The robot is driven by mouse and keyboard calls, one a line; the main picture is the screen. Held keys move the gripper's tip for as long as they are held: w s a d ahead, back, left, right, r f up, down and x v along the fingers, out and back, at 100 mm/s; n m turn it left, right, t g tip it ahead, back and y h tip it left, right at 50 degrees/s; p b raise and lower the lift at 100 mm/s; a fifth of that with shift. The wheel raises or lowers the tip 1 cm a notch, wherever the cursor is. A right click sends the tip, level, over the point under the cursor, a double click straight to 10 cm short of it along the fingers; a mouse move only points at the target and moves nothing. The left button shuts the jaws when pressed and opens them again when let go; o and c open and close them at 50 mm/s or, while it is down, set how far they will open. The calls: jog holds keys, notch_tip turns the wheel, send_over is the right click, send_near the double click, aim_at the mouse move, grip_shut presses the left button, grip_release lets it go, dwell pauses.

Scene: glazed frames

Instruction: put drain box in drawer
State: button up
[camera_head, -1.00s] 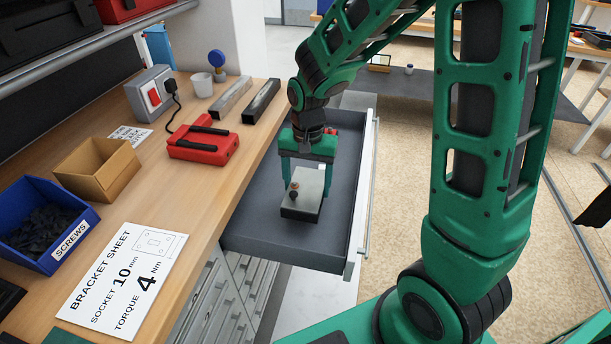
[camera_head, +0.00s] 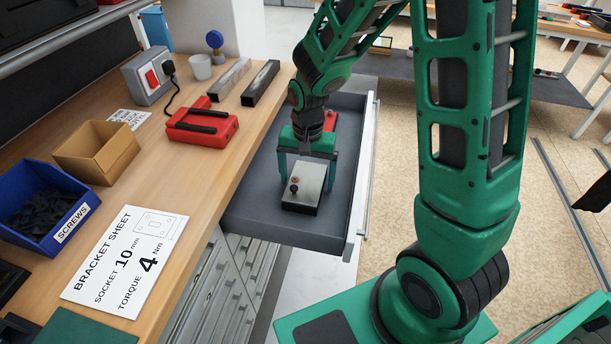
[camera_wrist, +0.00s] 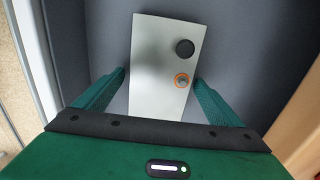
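The drain box (camera_head: 309,183), a flat pale-grey box with a dark front side, sits inside the open grey drawer (camera_head: 262,212). In the wrist view the drain box (camera_wrist: 160,65) shows a black round knob and an orange-ringed fitting on top, and lies slightly turned between my fingers. My gripper (camera_head: 306,175) points down into the drawer with one finger on each side of the box. In the wrist view my gripper (camera_wrist: 160,76) shows a small gap on the left of the box; the right fingertip is close to its edge. The box's underside is hidden.
A red object (camera_head: 331,120) is partly visible at the drawer's back. The drawer's white front (camera_head: 362,180) borders it on the right. The workbench (camera_head: 205,195) at left carries a red tool (camera_head: 203,125), a tan bin (camera_head: 97,150) and a blue screw bin (camera_head: 42,212).

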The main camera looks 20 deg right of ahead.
aim_at(307, 178)
notch_tip(307, 178, up, 12)
jog(key=s+d+r, duration=0.2)
jog(key=s+d, duration=0.6)
jog(key=s, duration=0.3)
jog(key=s+d+r, duration=0.2)
jog(key=s+d, duration=0.7)
jog(key=s, duration=0.3)
jog(key=shift+s+d+r+n, duration=0.15)
jog(key=shift+s+r+n, duration=0.1)
jog(key=shift+n, duration=0.15)
